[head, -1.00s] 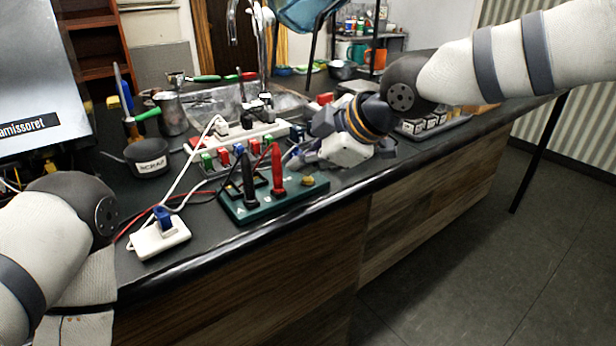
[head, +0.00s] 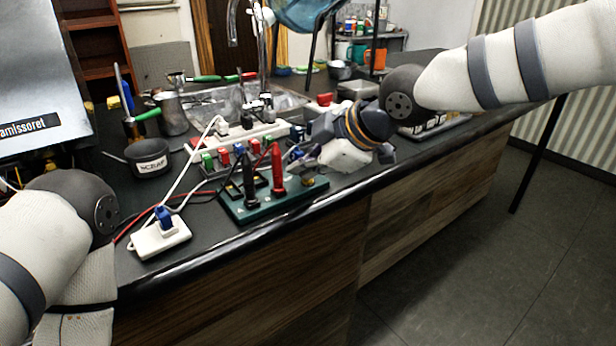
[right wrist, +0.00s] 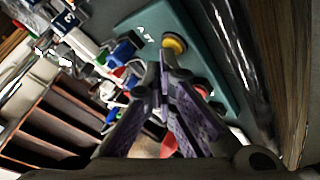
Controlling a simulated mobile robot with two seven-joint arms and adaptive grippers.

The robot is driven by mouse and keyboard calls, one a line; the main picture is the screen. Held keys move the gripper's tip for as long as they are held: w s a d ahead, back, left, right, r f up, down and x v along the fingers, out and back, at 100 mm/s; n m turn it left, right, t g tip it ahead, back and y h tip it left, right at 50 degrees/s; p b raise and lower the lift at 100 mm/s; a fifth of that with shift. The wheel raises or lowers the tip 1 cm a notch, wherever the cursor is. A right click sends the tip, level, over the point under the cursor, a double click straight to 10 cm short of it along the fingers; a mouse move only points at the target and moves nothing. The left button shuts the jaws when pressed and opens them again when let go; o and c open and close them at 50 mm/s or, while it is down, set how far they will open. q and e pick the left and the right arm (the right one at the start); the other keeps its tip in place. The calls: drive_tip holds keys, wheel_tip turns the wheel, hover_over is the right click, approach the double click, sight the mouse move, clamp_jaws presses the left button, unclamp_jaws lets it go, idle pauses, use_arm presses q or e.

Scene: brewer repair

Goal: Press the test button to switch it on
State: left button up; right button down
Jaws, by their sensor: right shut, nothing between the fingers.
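The green test board (head: 236,211) lies at the counter's front edge, with a black probe (head: 249,180) and a red probe (head: 277,172) standing on it. The round yellow button (head: 308,182) sits at the board's right end; it also shows in the right wrist view (right wrist: 174,43). My right gripper (head: 296,158) is shut and empty, low over the board's right end. In the right wrist view its fingertips (right wrist: 167,62) appear just short of the button; I cannot tell if they touch it. My left arm comes in at lower left, with its gripper out of view.
A white power strip (head: 240,136) and a row of coloured plugs lie behind the board. A white socket block (head: 160,238) with a blue plug sits to its left, with loose cables between. A dark scrap pot (head: 150,158) stands farther left. The floor in front is clear.

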sight(306, 182)
drive_tip(key=shift+r, duration=0.4)
wheel_tip(306, 182, up, 6)
idle(0.4)
